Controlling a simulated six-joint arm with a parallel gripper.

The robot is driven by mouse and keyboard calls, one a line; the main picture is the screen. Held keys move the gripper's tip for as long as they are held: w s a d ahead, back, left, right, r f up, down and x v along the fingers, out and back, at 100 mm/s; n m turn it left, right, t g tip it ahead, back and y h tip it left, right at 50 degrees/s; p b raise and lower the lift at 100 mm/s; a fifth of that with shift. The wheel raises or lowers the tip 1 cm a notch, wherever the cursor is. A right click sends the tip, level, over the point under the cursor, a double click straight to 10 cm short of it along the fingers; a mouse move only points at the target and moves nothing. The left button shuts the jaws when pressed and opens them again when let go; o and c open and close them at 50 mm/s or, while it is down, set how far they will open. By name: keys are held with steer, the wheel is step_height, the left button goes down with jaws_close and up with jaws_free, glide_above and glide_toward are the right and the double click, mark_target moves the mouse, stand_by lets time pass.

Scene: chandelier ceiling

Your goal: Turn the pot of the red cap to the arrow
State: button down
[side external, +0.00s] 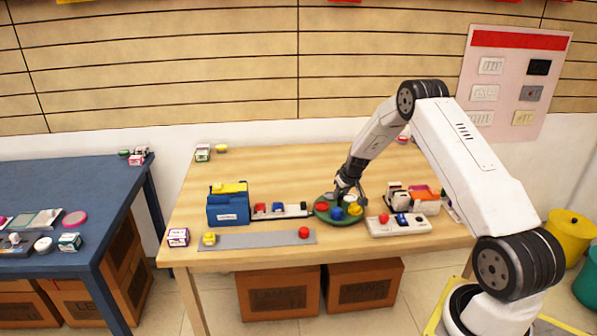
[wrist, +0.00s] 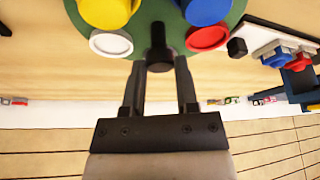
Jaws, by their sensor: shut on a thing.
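A round green turntable (side external: 350,222) stands on the wooden table, carrying red, blue, yellow and white round pots. The red-capped pot (side external: 322,206) is on its left side; in the wrist view it shows at right (wrist: 207,37). The blue pot (side external: 337,213) is at the front, the yellow pot (side external: 354,210) front right and the white pot (side external: 350,199) at right. My gripper (side external: 348,192) is over the turntable's back edge. In the wrist view its fingers (wrist: 160,70) are shut on an upright black peg (wrist: 157,42) at the rim. I cannot make out the arrow.
Left of the turntable are a strip with coloured blocks (side external: 262,214) and a blue box (side external: 229,209). A white block with buttons (side external: 398,224) is close on the right. A grey strip (side external: 258,240) lies in front. The back of the table is mostly clear.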

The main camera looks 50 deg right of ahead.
steer(key=shift+c, duration=1.8)
jaws_free()
steer(key=shift+r, duration=0.1)
steer(key=v, duration=0.7)
steer(key=shift+s+r, duration=0.15)
steer(key=shift+r, duration=0.15)
